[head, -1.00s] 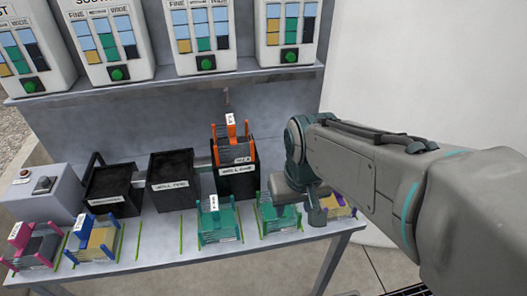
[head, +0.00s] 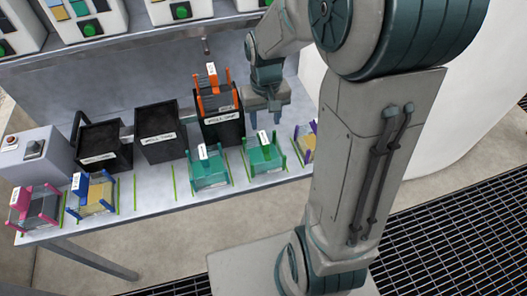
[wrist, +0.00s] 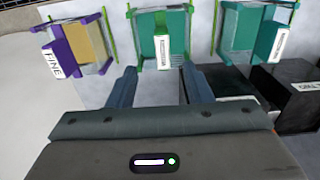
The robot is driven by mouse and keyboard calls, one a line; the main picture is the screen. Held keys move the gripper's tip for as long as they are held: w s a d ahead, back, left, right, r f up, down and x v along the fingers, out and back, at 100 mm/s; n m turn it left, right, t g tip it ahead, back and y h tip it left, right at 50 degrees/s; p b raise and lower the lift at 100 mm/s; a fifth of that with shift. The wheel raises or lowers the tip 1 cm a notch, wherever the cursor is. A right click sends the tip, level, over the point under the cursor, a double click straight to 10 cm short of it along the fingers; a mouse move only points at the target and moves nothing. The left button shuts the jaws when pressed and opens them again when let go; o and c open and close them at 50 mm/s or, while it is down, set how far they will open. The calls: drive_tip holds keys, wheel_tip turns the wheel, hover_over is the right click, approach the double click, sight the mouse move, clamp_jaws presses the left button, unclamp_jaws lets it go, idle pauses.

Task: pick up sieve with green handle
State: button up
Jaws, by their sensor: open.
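Two green sieves stand side by side on the bench's front strip: a left one (head: 209,170) and a right one (head: 264,155), each with a white label. In the wrist view the right one (wrist: 172,40) is centred just beyond my fingertips, and the left one (wrist: 246,28) is farther right. My gripper (head: 268,112) points down above the bench, behind the right green sieve. In the wrist view my gripper (wrist: 161,85) has its two fingers apart with nothing between them. It is apart from both sieves.
A black bin (head: 222,132) holding an orange sieve (head: 214,95) stands left of my gripper. Two more black bins (head: 160,146) (head: 97,158) are farther left. A purple sieve (wrist: 62,45) flanks the right green one. Pink (head: 40,203) and blue (head: 77,184) sieves stand at left.

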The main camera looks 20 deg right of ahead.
sight(263, 138)
drive_tip(key=f, duration=0.9)
drive_tip(key=shift+w+a+f+p, duration=0.1)
drive_tip(key=shift+w+a+p, duration=0.1)
drive_tip(key=shift+p, duration=0.15)
clamp_jaws()
